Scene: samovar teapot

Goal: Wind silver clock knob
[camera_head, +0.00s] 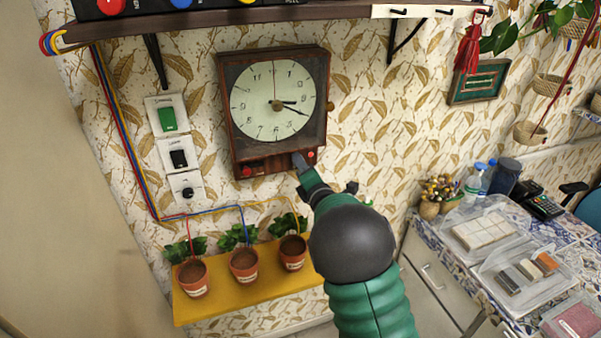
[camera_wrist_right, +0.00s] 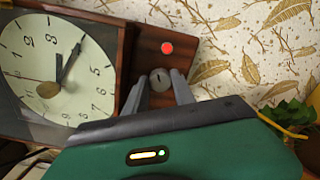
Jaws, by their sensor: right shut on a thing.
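The wall clock (camera_head: 228,110) has a dark wooden case and a pale dial, and hangs on the patterned wall. In the right wrist view the clock (camera_wrist_right: 125,60) appears turned, with its lower panel near the gripper. The silver knob (camera_wrist_right: 159,77) sits on that panel below a red button (camera_wrist_right: 167,48). My right gripper (camera_wrist_right: 160,84) is shut on the silver knob, one finger on each side. In the head view my right gripper (camera_head: 299,160) reaches the clock's lower edge and hides the knob. My left gripper is in neither view.
A yellow shelf (camera_head: 240,290) with several potted plants is below the clock. A dark shelf (camera_head: 270,14) is above it. Several switches (camera_head: 168,114) and colored wires are to the left. A counter (camera_head: 455,250) with clear boxes stands at the right.

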